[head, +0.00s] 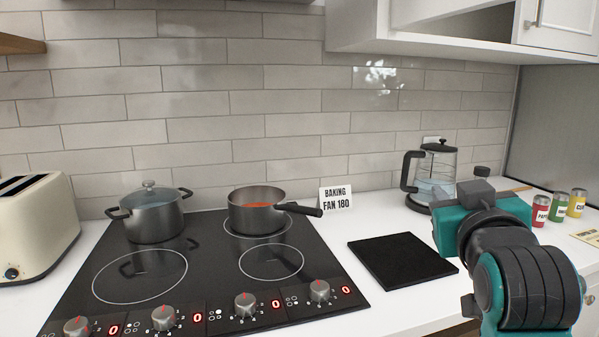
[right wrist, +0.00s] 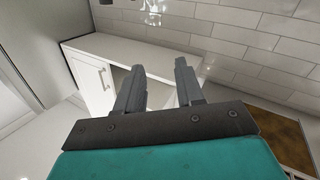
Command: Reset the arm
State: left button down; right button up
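My right arm (head: 525,285) reaches in from the lower right of the head view, over the right part of the counter. Its teal wrist hides part of the counter and partly overlaps the view of the glass kettle (head: 436,172). In the right wrist view, the two grey fingers of my right gripper (right wrist: 156,68) stand apart with nothing between them. The fingers point at an upper white cabinet (right wrist: 103,82) and the tiled wall. My left arm and gripper are not in view.
A black board (head: 400,260) lies left of the arm. Several small cans (head: 559,205) stand to its right. A lidded pot (head: 152,215) and a saucepan (head: 257,215) sit on the stove (head: 215,267). A toaster (head: 35,225) is at left. An upper cabinet (head: 470,30) hangs at top right.

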jog(key=s+f+n+g+y, duration=0.1)
jog(key=s+f+g, duration=0.3)
jog(key=f, duration=0.8)
jog(key=s+f+g+y, duration=0.2)
jog(key=s+f+g, duration=0.15)
jog(key=f, duration=0.85)
jog(key=s+a+f+g+y, duration=0.1)
jog(key=s+f+g, duration=0.5)
jog(key=s+f, duration=1)
jog(key=w+a+f+n+t+y+p, duration=0.1)
jog(key=w+a+f+t+p, duration=0.1)
jog(key=w+a+f+t, duration=0.1)
jog(key=w+f+t, duration=0.1)
jog(key=w+t, duration=0.1)
jog(key=t, duration=0.1)
jog(key=shift+w+f+t+y, duration=0.2)
jog(key=shift+w+t+y, duration=0.1)
jog(key=shift+t+y, duration=0.1)
